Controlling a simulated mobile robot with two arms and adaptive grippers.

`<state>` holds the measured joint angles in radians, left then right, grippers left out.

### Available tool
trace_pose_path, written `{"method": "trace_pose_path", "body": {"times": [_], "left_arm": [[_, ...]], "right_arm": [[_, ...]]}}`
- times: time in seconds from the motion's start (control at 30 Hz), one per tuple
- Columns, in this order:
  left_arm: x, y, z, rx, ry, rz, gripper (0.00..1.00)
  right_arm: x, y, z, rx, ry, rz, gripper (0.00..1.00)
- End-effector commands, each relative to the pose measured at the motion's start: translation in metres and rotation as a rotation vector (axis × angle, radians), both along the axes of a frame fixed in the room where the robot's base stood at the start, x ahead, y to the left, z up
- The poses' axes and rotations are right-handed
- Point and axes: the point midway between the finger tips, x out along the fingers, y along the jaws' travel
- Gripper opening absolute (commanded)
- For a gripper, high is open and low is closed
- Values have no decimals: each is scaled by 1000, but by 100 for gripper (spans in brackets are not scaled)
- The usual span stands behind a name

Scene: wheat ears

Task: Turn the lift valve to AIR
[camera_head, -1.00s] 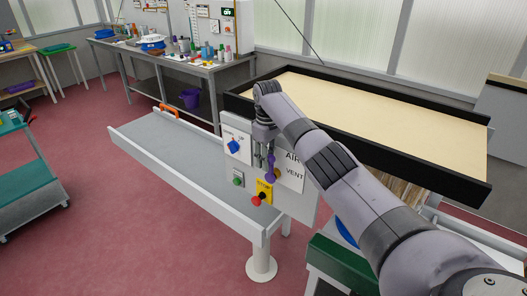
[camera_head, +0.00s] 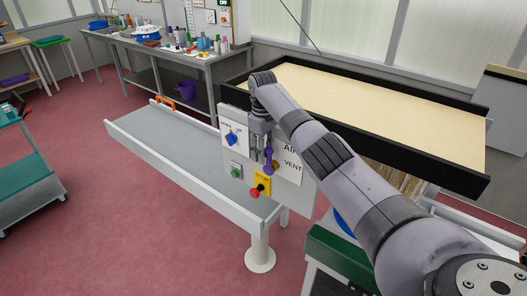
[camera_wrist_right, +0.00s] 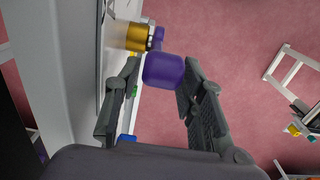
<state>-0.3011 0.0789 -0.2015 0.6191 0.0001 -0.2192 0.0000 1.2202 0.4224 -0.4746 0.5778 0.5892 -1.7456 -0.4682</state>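The lift valve, with a purple handle (camera_head: 268,159) and a brass body, is on the white control panel (camera_head: 291,197) beside the AIR and VENT labels. My right gripper (camera_head: 262,152) points down at the handle and partly covers it and the AIR label. In the right wrist view the purple handle (camera_wrist_right: 163,71) lies between the spread fingers of my right gripper (camera_wrist_right: 160,88), with the brass body (camera_wrist_right: 128,37) behind it. The fingers are open, with a gap visible on the right. Contact on the left is unclear. My left gripper is out of view.
A blue knob (camera_head: 231,139), green button (camera_head: 235,171) and red stop button (camera_head: 256,190) sit close by on the panel. A grey-topped conveyor-like bench (camera_head: 170,137) lies left. A black-rimmed sand-coloured bed (camera_head: 370,105) stands behind my arm.

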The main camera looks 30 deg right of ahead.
Motion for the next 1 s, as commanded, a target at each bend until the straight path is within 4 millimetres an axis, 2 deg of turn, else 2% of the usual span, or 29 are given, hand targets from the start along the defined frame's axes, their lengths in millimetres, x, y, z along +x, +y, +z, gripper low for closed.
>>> {"method": "trace_pose_path", "body": {"times": [0.17,0.4,0.6,0.8,1.0], "left_arm": [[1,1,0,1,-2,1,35],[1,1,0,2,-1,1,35],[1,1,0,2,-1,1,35],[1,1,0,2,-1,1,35],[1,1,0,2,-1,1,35]], "right_arm": [[2,0,19,0,-4,0,37],[3,1,70,0,-4,1,37],[4,1,104,0,-1,0,37],[4,2,118,0,2,1,37],[4,2,119,0,2,2,37]]}}
